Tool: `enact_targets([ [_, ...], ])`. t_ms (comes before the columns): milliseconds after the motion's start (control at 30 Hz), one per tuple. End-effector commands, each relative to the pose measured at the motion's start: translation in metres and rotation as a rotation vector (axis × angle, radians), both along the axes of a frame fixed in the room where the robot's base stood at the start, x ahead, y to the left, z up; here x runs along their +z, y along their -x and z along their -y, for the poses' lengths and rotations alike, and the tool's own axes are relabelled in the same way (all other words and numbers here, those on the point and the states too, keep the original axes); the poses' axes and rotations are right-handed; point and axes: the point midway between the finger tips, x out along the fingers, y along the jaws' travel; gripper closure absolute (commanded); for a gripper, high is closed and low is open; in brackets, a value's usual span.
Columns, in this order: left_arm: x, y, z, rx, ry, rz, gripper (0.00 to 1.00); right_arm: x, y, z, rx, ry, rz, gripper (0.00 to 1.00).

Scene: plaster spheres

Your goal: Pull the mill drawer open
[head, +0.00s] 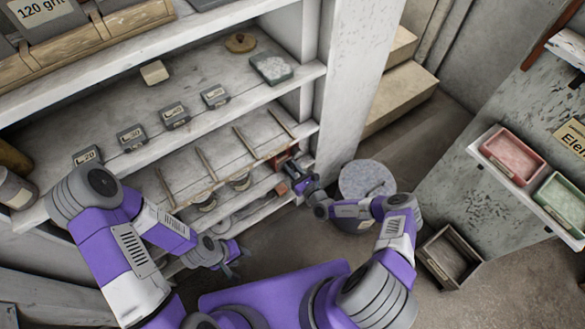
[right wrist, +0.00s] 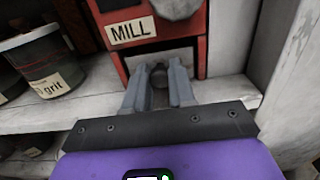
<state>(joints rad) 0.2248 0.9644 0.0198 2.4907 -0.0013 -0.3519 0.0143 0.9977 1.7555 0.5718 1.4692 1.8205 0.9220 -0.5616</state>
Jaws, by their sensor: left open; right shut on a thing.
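The mill (head: 281,160) is a small red box on the shelf at the right end of the cabinet in the head view. In the right wrist view the red mill (right wrist: 198,22) carries a MILL label (right wrist: 131,31). Below the label is a pale grey drawer front (right wrist: 170,56) in a red frame, partly hidden by my fingers. My right gripper (right wrist: 158,88) is shut on the dark round drawer knob (right wrist: 158,74); in the head view this gripper (head: 301,183) is just in front of the mill. My left gripper (head: 230,262) is open and empty, low in front of the shelves.
A grit tub (right wrist: 38,70) stands left of the mill, and a white cabinet post (right wrist: 275,75) is close on its right. A round grey lidded bin (head: 367,180) and an empty wooden crate (head: 450,257) are on the floor at right. Floor between them is clear.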

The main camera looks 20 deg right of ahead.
Motion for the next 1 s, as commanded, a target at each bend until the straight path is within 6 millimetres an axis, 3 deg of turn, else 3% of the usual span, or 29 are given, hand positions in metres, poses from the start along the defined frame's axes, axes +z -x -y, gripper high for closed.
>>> enact_targets([
  [400, 0.040, 0.000, 0.000, 0.000, 0.000, 0.000, 0.57, 0.002, 0.067, 0.025, -0.003, 0.001, -0.004, 1.00],
  [800, 0.040, 0.000, 0.000, 0.000, 0.000, 0.000, 0.57, -0.001, 0.076, 0.028, -0.002, -0.001, 0.000, 1.00],
  [833, 0.040, 0.000, 0.000, 0.000, 0.000, 0.000, 0.57, -0.001, 0.075, 0.028, -0.002, 0.000, -0.001, 0.71],
  [967, 0.040, 0.000, 0.000, 0.000, 0.000, 0.000, 0.57, 0.000, 0.075, 0.028, -0.002, 0.000, 0.000, 0.51],
  [1000, 0.040, 0.000, 0.000, 0.000, 0.000, 0.000, 0.57, 0.000, 0.075, 0.028, -0.001, 0.000, 0.000, 0.50],
])
